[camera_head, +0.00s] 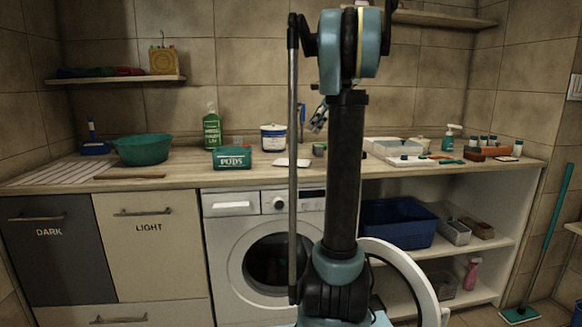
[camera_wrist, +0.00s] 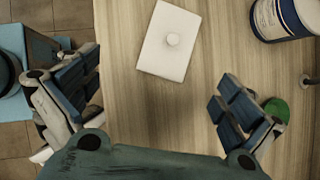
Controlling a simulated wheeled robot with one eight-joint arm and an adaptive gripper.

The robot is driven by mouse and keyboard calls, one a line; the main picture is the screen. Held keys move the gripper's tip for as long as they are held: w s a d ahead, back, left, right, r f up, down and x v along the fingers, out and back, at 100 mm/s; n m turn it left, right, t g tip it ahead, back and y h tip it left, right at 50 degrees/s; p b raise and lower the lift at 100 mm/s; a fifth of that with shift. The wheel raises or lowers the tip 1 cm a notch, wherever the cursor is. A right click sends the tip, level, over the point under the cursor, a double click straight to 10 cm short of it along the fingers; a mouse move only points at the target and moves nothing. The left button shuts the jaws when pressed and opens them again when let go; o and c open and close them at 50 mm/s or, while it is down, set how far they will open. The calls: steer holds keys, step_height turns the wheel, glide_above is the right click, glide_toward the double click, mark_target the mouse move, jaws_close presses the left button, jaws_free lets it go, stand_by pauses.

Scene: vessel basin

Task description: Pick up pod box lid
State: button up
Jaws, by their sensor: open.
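In the head view a flat white piece that looks like the same lid (camera_head: 292,162) lies right of the green PODS box (camera_head: 232,158). My gripper (camera_wrist: 160,100) is open and empty above the counter, its two blue-padded fingers spread wide. In the wrist view the lid lies beyond the fingers, toward the top of the picture, with bare wood between them. In the head view my gripper (camera_head: 318,118) is small and partly hidden by my arm.
A white tub with a blue band (camera_head: 273,138) stands behind the lid; it also shows in the wrist view (camera_wrist: 283,18). A green round object (camera_wrist: 277,109) is beside the right finger. The counter's edge and tiled floor (camera_wrist: 65,15) are at left in the wrist view.

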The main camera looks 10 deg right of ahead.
steer(key=w+d+m, duration=0.1)
steer(key=w, duration=0.1)
glide_above(300, 162)
step_height(300, 162, down, 9)
steer(key=shift+f, duration=0.1)
steer(key=shift+s+x, duration=0.1)
steer(key=shift+x, duration=1.2)
steer(key=shift+s+x, duration=0.15)
steer(key=shift+x, duration=1.2)
steer(key=shift+d, duration=0.1)
steer(key=c, duration=0.9)
